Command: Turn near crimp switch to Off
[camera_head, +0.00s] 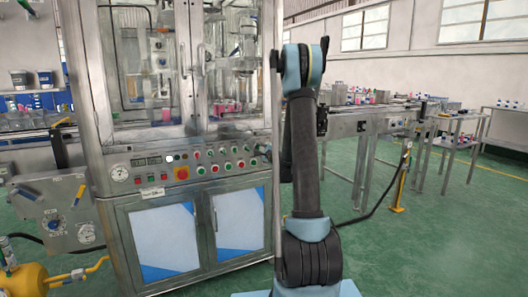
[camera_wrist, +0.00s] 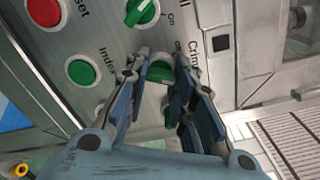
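In the wrist view, a green crimp switch (camera_wrist: 160,72) sits on the grey control panel beside the printed word "Crimp". My gripper (camera_wrist: 161,65) reaches over the panel with its two fingers apart, one on each side of this knob. Whether the fingertips touch the knob cannot be told. The fingers partly cover the knob and its position labels, so its setting is unclear. In the head view, the control panel (camera_head: 150,192) runs across the front of the machine; my arm stands at its right end and my gripper is not visible there.
In the wrist view, a green fill switch (camera_wrist: 142,12) is above the crimp switch, and a green index button (camera_wrist: 81,72) and a red reset button (camera_wrist: 45,11) are to the left. In the head view, a yellow post (camera_head: 400,180) stands right of my arm on open green floor.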

